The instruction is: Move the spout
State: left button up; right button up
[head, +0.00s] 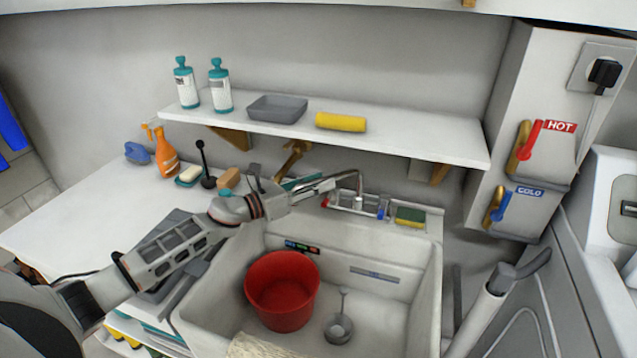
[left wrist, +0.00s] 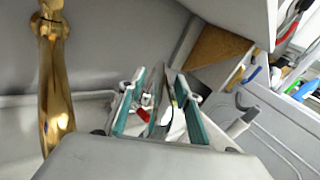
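The spout (head: 358,180) is a thin silver curved pipe on the tap at the back of the white sink (head: 432,290), near its back rim. My left gripper (head: 318,186) reaches in from the left, level with the tap and just left of the spout's bend. In the left wrist view its two teal-padded fingers (left wrist: 158,100) stand apart, so it is open. Tap parts in red, white and grey show between or beyond the fingers. I cannot tell whether the fingers touch the spout. My right gripper is not in view.
A brass fitting (head: 292,155) is on the wall behind my arm. A red bucket (head: 283,290) and a grey strainer (head: 339,328) are in the sink. A shelf (head: 420,139) overhangs the tap. A sponge (head: 410,216) lies to its right. A grey pole-like object (head: 490,305) stands right of the sink.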

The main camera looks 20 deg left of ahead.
aim_at(291, 193)
pick_arm(q)
jog(key=shift+s, duration=0.1)
jog(key=v, duration=1.2)
dwell(0.4)
